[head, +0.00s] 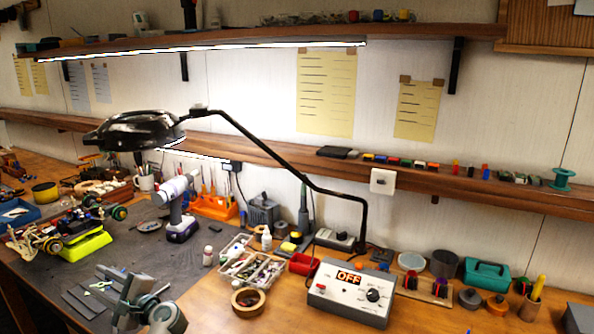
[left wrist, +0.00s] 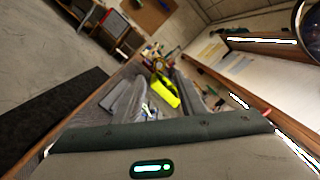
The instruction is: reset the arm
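My left gripper (head: 104,283) is low at the left of the head view, over the dark mat. In the left wrist view its two fingers (left wrist: 160,98) stand apart with nothing held between them. The RC car (head: 72,222), with its wheels and wiring exposed, rests on a bright yellow-green stand (head: 87,245) beyond and to the left of the gripper. The stand also shows ahead of the fingers in the left wrist view (left wrist: 165,91). My right gripper is not in view.
A black lamp (head: 140,130) on a bent arm hangs over the bench. A purple-based drill (head: 180,222), a parts tray (head: 254,270), a tape roll (head: 248,302) and a power supply box (head: 350,291) reading OFF stand to the right. The dark mat (head: 150,262) has some clear room.

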